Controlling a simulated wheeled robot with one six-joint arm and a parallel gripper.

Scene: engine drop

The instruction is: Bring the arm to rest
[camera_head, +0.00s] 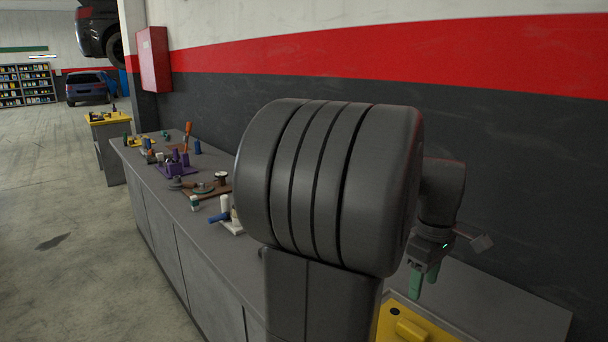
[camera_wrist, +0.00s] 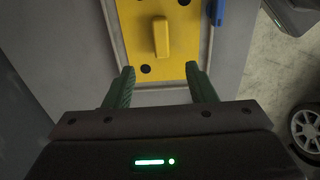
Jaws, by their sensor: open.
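My gripper (camera_wrist: 160,88) is open and empty in the wrist view, its two green fingers spread apart over a yellow board (camera_wrist: 185,70). A raised yellow block (camera_wrist: 161,37) on the board lies ahead of the gap between the fingers, apart from them. In the head view my arm (camera_head: 335,185) fills the middle and hides part of the bench. My gripper (camera_head: 424,279) hangs pointing down at the right, above the bench near the yellow board (camera_head: 389,325).
A long grey workbench (camera_head: 185,235) runs along the wall with a purple part (camera_head: 175,167), a white and blue part (camera_head: 222,215) and several small items. A blue object (camera_wrist: 219,14) lies beside the board. A wheel (camera_wrist: 307,130) shows at right. The floor (camera_head: 60,200) at left is clear.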

